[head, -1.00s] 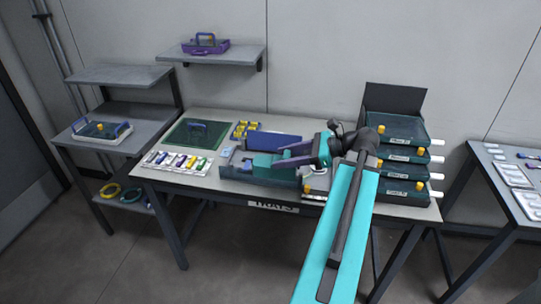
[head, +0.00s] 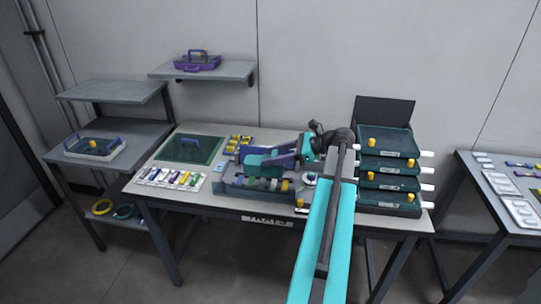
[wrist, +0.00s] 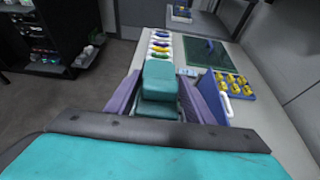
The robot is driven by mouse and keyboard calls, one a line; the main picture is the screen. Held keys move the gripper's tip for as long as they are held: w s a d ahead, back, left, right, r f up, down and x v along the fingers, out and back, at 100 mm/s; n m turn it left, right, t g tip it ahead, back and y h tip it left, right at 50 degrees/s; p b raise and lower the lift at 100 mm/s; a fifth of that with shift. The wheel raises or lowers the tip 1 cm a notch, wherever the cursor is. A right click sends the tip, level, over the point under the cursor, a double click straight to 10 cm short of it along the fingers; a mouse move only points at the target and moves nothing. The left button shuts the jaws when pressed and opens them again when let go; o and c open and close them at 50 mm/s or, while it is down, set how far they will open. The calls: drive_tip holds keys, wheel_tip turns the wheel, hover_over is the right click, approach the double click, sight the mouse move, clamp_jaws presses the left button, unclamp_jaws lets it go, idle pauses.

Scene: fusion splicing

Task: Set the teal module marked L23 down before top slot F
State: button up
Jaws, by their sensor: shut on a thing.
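My gripper (head: 270,157) has purple fingers and is shut on a teal module (head: 258,163) above the left part of the table. In the wrist view the teal module (wrist: 160,82) sits between the two fingers (wrist: 162,100). I cannot read its mark. Below it in the head view is a dark teal tray-like unit (head: 232,190) with several coloured pieces along it. The module appears above this unit; I cannot tell whether they touch. No slot letter is readable, so I cannot tell which is top slot F.
A green mat (head: 170,152) with a blue handle and a strip of coloured pieces (head: 168,178) lie to the left. A blue tray of yellow pieces (wrist: 230,84) is close by. Stacked dark drawers (head: 388,185) with yellow knobs stand at the right, beyond my arm.

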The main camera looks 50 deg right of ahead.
drive_tip(key=shift+w+d+f+p, duration=0.15)
drive_tip(key=shift+w+d+p, duration=0.1)
drive_tip(key=shift+w+d, duration=0.8)
drive_tip(key=shift+w+d+f+p, duration=0.1)
drive_tip(key=shift+w+d+p, duration=0.15)
drive_tip(key=shift+w+d, duration=0.75)
drive_tip(key=shift+w+a+f, duration=0.1)
drive_tip(key=shift+a, duration=0.15)
drive_tip(key=shift+f+p, duration=0.45)
drive_tip(key=shift+f, duration=1.2)
drive_tip(key=shift+f, duration=0.6)
drive_tip(key=o, duration=1.2)
